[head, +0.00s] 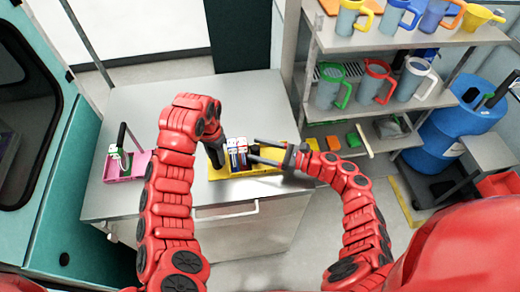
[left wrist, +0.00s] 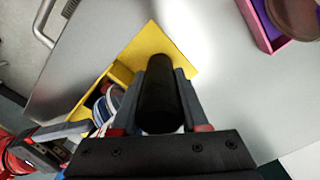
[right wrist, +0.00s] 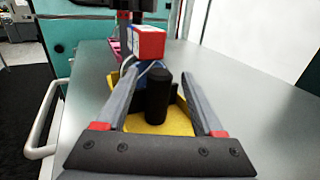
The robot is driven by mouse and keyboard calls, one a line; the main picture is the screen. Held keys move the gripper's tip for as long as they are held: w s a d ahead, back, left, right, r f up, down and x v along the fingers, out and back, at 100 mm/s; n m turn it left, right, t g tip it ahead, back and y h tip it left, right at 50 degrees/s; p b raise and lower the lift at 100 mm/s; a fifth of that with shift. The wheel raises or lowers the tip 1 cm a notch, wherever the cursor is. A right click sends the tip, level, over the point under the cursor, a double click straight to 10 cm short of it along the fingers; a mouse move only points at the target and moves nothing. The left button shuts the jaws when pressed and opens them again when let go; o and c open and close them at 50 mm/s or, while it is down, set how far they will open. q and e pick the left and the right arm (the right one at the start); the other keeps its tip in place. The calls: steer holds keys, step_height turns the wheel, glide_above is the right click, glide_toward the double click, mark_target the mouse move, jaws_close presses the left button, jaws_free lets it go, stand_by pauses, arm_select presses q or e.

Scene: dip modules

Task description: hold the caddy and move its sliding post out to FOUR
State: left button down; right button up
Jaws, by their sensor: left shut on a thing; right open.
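The yellow caddy (head: 232,173) lies on the grey bench, with small red, white and blue boxes (head: 237,154) in it. It also shows in the left wrist view (left wrist: 155,45). My left gripper (head: 217,158) is shut on a black upright handle (left wrist: 158,90) at the caddy's left end. My right gripper (head: 262,153) is open at the caddy's right part. In the right wrist view a black post (right wrist: 158,98) stands in the caddy and appears between the open fingers; contact cannot be seen. The mark FOUR cannot be read.
A pink caddy (head: 118,177) with a dark upright handle stands at the bench's left. Shelves (head: 375,112) with several coloured jugs stand at the right, beside a blue barrel (head: 445,130). The bench (head: 150,110) is clear behind the yellow caddy.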

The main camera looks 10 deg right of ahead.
jaws_close()
stand_by(0.3)
stand_by(1.1)
